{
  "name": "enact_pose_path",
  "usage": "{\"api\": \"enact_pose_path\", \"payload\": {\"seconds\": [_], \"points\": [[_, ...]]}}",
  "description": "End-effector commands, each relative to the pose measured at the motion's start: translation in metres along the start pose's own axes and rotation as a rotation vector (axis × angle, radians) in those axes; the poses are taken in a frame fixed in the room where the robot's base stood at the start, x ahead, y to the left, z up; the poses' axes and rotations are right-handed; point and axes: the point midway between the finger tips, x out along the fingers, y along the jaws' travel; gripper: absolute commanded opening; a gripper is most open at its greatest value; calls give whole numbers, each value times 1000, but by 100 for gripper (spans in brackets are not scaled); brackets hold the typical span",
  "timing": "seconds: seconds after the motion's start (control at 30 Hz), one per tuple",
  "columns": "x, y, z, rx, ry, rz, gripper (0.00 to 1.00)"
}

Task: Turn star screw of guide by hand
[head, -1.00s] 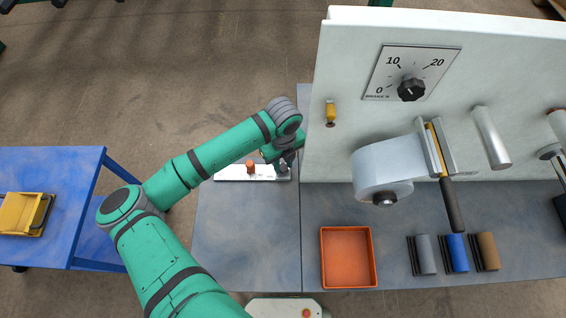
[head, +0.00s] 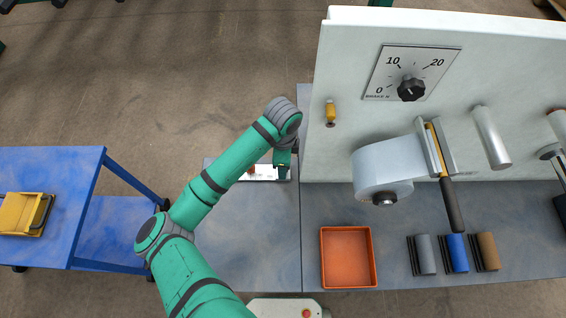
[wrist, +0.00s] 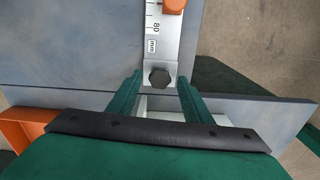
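The guide is a light metal rail (wrist: 161,48) with a printed mm scale, and it lies on the grey-blue bench. A dark star screw (wrist: 160,77) sits at its near end in the wrist view. An orange part (wrist: 173,5) stands farther along the rail. My gripper (wrist: 158,80) is open, with its two green fingers on either side of the star screw and a gap on each side. In the head view the guide (head: 262,173) is partly covered by my arm, and the star screw and fingertips are hidden there.
The white panel (head: 345,60) with a dial rises just right of the guide. An orange tray (head: 348,257) stands on the bench in front of it, near grey, blue and brown rolls. A blue cart (head: 60,170) is at the left. The left bench part is clear.

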Motion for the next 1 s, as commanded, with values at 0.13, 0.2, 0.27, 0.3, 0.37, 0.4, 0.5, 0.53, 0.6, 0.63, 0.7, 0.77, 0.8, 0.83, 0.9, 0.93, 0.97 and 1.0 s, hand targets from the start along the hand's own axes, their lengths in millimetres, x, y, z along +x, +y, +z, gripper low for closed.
{"api": "enact_pose_path", "payload": {"seconds": [0.13,0.2,0.27,0.3,0.37,0.4,0.5,0.53,0.6,0.63,0.7,0.77,0.8,0.83,0.9,0.93,0.97,1.0], "points": [[0,0,0,2,0,0,46],[-1,0,0,2,0,0,46],[-3,0,0,3,0,0,46],[-6,0,0,3,0,-1,46],[-10,0,0,4,-1,-1,46],[-14,0,0,4,-1,-1,46],[-23,0,0,4,0,-1,46],[-25,0,0,4,0,-1,46],[-32,0,0,3,-1,-1,46],[-34,0,0,3,-1,-1,46],[-40,0,0,4,-1,-1,46],[-45,0,0,5,-1,-1,46],[-49,0,0,5,-1,-1,46],[-51,0,0,5,0,-1,46],[-55,0,0,5,-1,-1,46],[-57,0,0,4,-1,-1,46],[-58,0,0,4,-1,-1,46],[-59,0,0,4,-1,0,46]]}}
